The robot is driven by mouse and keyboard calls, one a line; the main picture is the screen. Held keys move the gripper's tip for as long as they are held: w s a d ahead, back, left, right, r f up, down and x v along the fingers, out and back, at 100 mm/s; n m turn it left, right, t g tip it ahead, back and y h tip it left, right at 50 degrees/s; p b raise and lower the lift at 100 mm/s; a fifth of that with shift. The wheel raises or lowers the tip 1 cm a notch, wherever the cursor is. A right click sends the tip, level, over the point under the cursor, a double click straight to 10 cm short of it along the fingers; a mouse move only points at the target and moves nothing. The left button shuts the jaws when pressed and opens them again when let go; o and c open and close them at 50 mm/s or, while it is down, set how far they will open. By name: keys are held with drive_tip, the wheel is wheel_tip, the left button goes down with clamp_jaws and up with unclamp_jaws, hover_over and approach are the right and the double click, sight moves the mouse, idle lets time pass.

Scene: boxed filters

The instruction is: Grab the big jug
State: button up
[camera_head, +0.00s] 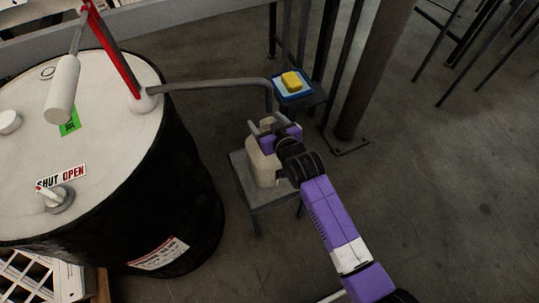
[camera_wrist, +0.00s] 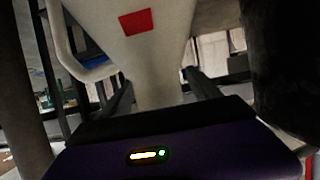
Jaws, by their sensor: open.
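The big jug (camera_head: 262,168) is beige and stands on a small grey stool (camera_head: 243,184), under the end of the bent pipe (camera_head: 215,87). In the wrist view the jug (camera_wrist: 157,62) is pale with a red square on it and fills the upper middle. My gripper (camera_head: 271,129) is at the jug's upper part in the head view and hides some of it. In the wrist view its two dark fingers (camera_wrist: 162,95) stand apart, one on each side of a narrow part of the jug. Whether they touch it is unclear.
A large black drum (camera_head: 180,190) with a white top and a red lever (camera_head: 113,48) stands to the left. A yellow block on a blue tray (camera_head: 278,91) rests on a small stand behind the jug. A thick post (camera_head: 372,70) rises at right. The floor at right is clear.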

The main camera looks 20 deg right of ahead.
drive_tip(key=shift+w+f, duration=0.1)
drive_tip(key=shift+w, duration=0.15)
clamp_jaws()
drive_tip(key=shift+w+r, duration=0.1)
drive_tip(key=shift+r, duration=0.15)
